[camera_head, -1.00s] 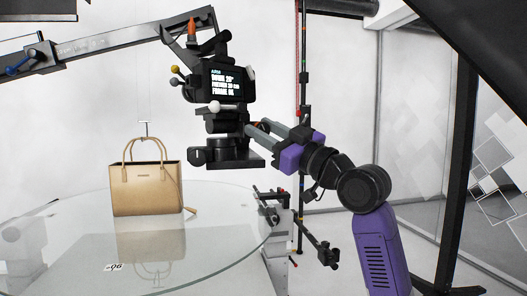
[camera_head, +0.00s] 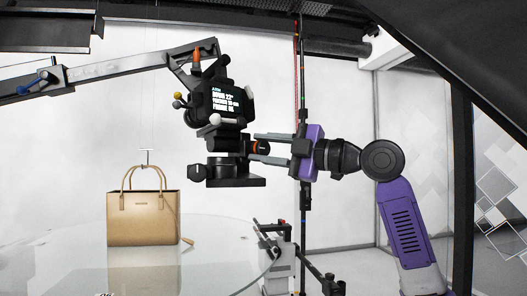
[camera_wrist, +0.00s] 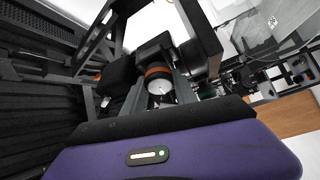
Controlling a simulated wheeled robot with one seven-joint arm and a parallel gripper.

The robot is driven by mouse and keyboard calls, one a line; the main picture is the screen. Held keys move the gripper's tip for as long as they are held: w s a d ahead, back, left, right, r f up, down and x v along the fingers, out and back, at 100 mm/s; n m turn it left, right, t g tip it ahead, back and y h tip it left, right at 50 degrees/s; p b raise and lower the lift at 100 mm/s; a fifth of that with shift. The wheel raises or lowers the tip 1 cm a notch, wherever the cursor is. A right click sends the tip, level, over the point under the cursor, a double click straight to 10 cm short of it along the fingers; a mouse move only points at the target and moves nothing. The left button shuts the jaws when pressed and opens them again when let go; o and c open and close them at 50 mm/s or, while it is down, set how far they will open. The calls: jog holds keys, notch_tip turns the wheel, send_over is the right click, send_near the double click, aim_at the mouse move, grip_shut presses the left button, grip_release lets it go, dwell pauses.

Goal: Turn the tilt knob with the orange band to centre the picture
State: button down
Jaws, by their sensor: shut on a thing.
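The tilt knob with the orange band (camera_wrist: 158,73) shows in the wrist view between the two fingers of my gripper (camera_wrist: 160,92), its pale end facing the wrist camera. In the head view the knob (camera_head: 263,147) sits on the right side of the black camera head (camera_head: 228,148). My gripper (camera_head: 260,148) reaches in from the right, its grey fingers above and below the knob, shut on it. The small screen (camera_head: 225,101) on the rig carries white text; its top line seems to read "DOWN 22°", the rest is blurred.
A tan handbag (camera_head: 143,218) stands on the glass turntable (camera_head: 205,255) below and left of the rig. A long boom (camera_head: 110,70) carries the rig from the left. A dark vertical pole (camera_head: 303,200) stands behind my gripper. Small levers with coloured balls (camera_head: 178,96) stick out at the rig's left.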

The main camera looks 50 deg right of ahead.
jog(key=n+g+p, duration=0.1)
jog(key=n+g, duration=0.1)
jog(key=n, duration=0.3)
jog(key=shift+p, duration=0.3)
jog(key=n+g+h+p, duration=0.1)
jog(key=n, duration=0.1)
jog(key=n+h+p, duration=0.1)
jog(key=n, duration=0.1)
jog(key=shift+f+n+g, duration=0.1)
jog(key=shift+n+g, duration=0.2)
jog(key=shift+g, duration=0.1)
jog(key=c, duration=1)
grip_release()
jog(key=v, duration=0.7)
jog(key=shift+s, duration=0.4)
